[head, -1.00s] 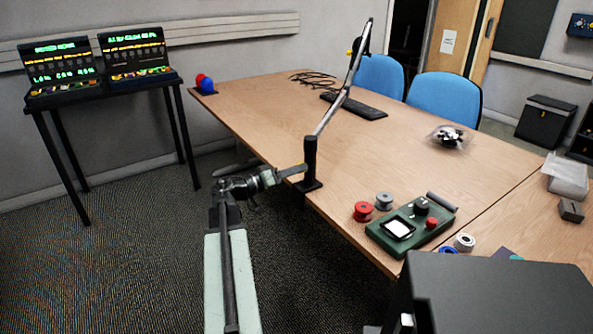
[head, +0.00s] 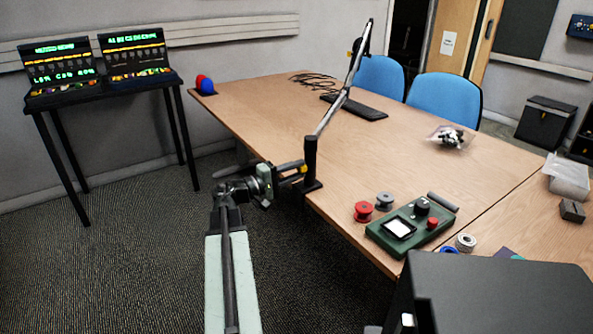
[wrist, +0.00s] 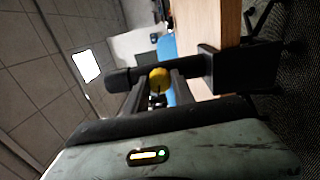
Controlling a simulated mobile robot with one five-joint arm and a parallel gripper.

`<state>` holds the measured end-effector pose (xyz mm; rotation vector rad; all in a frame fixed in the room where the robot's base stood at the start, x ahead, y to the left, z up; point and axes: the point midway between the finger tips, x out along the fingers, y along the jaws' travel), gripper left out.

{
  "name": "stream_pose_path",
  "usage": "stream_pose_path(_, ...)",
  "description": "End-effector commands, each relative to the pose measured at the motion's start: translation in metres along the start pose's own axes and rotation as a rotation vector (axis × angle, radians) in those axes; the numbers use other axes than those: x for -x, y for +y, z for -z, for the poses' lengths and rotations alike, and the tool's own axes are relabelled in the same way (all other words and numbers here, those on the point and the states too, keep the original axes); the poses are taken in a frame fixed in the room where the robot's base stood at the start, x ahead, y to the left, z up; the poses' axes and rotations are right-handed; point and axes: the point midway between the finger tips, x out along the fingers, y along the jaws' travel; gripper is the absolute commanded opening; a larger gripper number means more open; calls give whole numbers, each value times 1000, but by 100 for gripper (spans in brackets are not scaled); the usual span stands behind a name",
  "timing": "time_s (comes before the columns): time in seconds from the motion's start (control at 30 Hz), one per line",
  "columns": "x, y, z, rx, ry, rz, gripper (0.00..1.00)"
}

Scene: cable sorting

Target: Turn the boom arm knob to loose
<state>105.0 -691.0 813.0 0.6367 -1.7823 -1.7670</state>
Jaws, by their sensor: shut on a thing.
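The boom arm (head: 329,116) is a grey pole rising from a black clamp post (head: 311,153) at the table's near left edge. A small yellow knob (head: 303,168) shows at the side of the post. My gripper (head: 291,174) reaches the knob from the left, beside the post. In the wrist view, the knob (wrist: 159,77) sits between the tips of my two fingers (wrist: 158,86), which are shut on it. The black post (wrist: 225,68) lies across that view behind the knob. The knob's marking and its loose or tight setting cannot be read.
The table (head: 250,108) edge runs close beside my gripper. A green control box (head: 410,225), a red spool (head: 363,211) and a grey spool (head: 384,201) stand to the right.

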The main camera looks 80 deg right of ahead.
Motion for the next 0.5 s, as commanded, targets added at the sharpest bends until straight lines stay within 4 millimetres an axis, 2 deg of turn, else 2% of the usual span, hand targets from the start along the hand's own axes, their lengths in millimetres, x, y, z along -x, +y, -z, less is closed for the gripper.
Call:
stream_pose_path(0.2,1,-1,-1,121,6,2,0)
stream_pose_path(0.5,1,-1,-1,203,9,1,0)
